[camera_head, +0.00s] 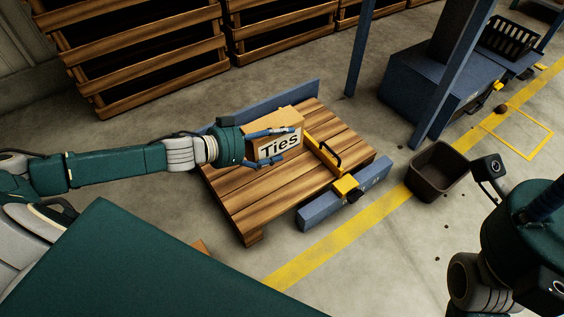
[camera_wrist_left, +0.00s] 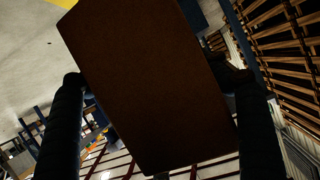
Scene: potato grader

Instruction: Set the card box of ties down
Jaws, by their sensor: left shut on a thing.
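The card box of ties (camera_head: 277,137) is a small tan carton with "Ties" printed in black on its side. My left gripper (camera_head: 270,146) is shut on it, with one finger along its upper part and one along its lower front. The box shows over the wooden pallet (camera_head: 240,198); I cannot tell whether it touches the boards. In the left wrist view the box (camera_wrist_left: 150,80) is a dark brown face filling the middle, between the two fingers of the gripper (camera_wrist_left: 165,105). My right arm shows at the lower right, but its fingertips are not in view.
A yellow bar with a black handle (camera_head: 325,152) lies across the pallet. Blue rails (camera_head: 345,195) flank the pallet. A dark bin (camera_head: 437,172) stands on the floor to the right. Slatted wooden crates (camera_head: 140,55) line the back. The pallet's front left boards are bare.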

